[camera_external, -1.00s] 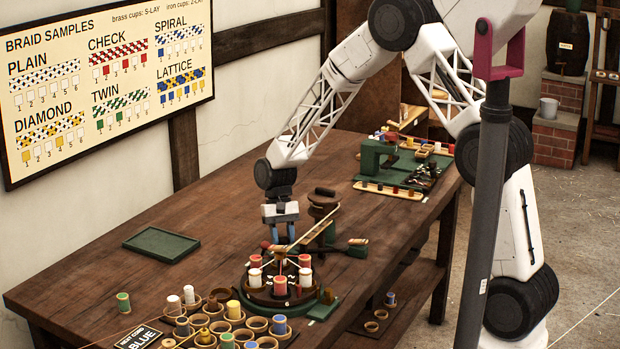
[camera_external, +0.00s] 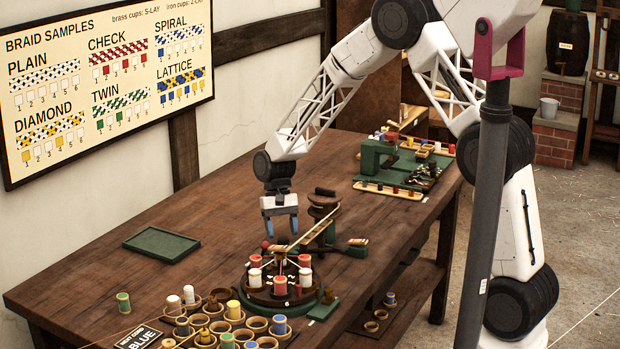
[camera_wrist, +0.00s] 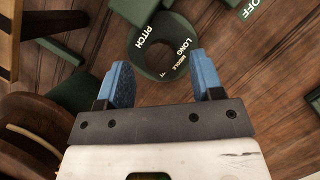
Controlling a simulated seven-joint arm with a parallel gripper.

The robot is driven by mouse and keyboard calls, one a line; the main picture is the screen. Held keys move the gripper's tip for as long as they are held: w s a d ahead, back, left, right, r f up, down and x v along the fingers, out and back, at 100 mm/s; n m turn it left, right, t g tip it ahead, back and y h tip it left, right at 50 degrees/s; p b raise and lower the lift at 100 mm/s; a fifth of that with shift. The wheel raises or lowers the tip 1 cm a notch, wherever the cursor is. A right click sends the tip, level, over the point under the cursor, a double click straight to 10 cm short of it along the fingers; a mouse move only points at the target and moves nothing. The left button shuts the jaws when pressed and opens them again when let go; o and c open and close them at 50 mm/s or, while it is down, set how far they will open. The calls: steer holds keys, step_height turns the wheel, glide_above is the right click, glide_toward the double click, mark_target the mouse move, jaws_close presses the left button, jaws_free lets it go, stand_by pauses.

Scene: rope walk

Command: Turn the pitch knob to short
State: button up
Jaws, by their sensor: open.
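In the wrist view, a dark green round dial (camera_wrist: 135,55) is marked PITCH, LONG and MIDDLE in white letters. A brown round middle part (camera_wrist: 160,57) shows inside the green ring; I cannot tell where it points, and no SHORT mark is readable. My gripper (camera_wrist: 163,78) is open and empty, with its blue fingers spread to either side of the dial's near edge in this view. In the external view my gripper (camera_external: 281,227) hangs above the table behind the bobbin carrier; the dial cannot be made out there.
A round carrier (camera_external: 262,297) with red and white bobbins stands close in front of my gripper. A wooden post device (camera_external: 322,210) is just right. A green block marked OFF (camera_wrist: 245,8) lies beyond the dial. A green tray (camera_external: 160,245) and bare table are left.

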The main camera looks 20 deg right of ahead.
steer(key=shift+v, duration=2.9)
steer(key=s+d+r+t, duration=0.1)
steer(key=s+d+r, duration=0.2)
steer(key=d+r, duration=0.4)
steer(key=s+d+r+t+y, duration=0.1)
steer(key=s+d+r+t, duration=0.15)
steer(key=d+r, duration=0.5)
steer(key=s+d+r+t, duration=0.1)
steer(key=s+d+r, duration=0.3)
steer(key=d+r, duration=0.35)
steer(key=s+d+r+t, duration=0.25)
steer(key=s+d, duration=0.25)
steer(key=s, duration=0.3)
steer(key=s+d+r+t+h, duration=0.1)
steer(key=s+d+r, duration=0.2)
steer(key=s+d, duration=0.45)
steer(key=s+d+r+t, duration=0.2)
steer(key=s+d+r, duration=0.15)
steer(key=s, duration=0.65)
step_height(320, 180, down, 10)
steer(key=w+g, duration=0.1)
steer(key=g, duration=0.2)
steer(key=shift+w+d, duration=0.3)
steer(key=shift+w, duration=0.05)
